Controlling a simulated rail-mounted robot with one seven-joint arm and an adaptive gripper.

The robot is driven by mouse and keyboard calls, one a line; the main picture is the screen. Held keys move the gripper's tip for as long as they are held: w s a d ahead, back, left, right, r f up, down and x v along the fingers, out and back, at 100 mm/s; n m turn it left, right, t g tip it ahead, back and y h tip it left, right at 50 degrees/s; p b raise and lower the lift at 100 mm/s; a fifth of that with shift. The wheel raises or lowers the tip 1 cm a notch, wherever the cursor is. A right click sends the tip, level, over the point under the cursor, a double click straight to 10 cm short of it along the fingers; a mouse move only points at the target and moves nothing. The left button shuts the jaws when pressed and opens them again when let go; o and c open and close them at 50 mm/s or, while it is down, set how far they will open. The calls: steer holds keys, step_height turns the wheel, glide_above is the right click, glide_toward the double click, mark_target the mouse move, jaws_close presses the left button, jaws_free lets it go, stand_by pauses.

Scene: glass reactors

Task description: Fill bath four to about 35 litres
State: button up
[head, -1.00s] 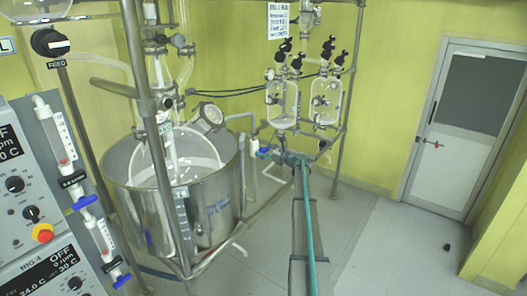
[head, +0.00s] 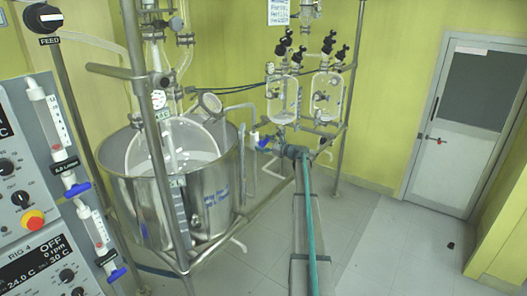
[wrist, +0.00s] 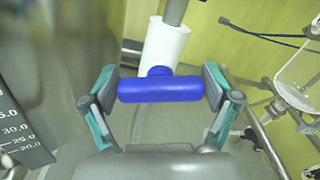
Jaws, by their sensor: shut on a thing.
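A steel bath (head: 215,195) stands at left centre, with a glass vessel (head: 185,145) inside it. A white valve body (head: 254,137) with a blue handle (head: 264,142) is on the pipe to the right of the bath. My gripper (head: 282,150) is at this handle. In the wrist view my gripper (wrist: 161,88) has one finger at each end of the blue handle (wrist: 160,90), shut on it; the handle lies crosswise below the white valve body (wrist: 165,45). A level scale (wrist: 18,130) on the bath shows marks including 30.0 and 25.0. I cannot make out the water level.
A control panel (head: 35,245) with flow tubes and blue valves is at the left. Glass vessels (head: 326,97) on a metal frame (head: 345,130) stand behind my arm. Open floor (head: 375,240) lies to the right, before a door (head: 462,125).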

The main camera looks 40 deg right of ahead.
steer(key=n+b, duration=0.2)
steer(key=b, duration=0.1)
steer(key=f+n+b, duration=0.1)
steer(key=n+b, duration=0.1)
steer(key=b, duration=0.2)
steer(key=shift+a+n, duration=0.15)
steer(key=shift+n, duration=0.15)
steer(key=n+b, duration=0.2)
steer(key=b, duration=0.2)
steer(key=shift+s+a+r+n, duration=0.1)
steer(key=shift+n, duration=0.3)
steer(key=shift+r+n+b, duration=0.15)
steer(key=shift+n+b, duration=0.35)
steer(key=shift+b, duration=0.1)
steer(key=o, duration=0.9)
steer(key=shift+s, duration=0.1)
steer(key=v, duration=1.2)
steer(key=shift+r, duration=0.1)
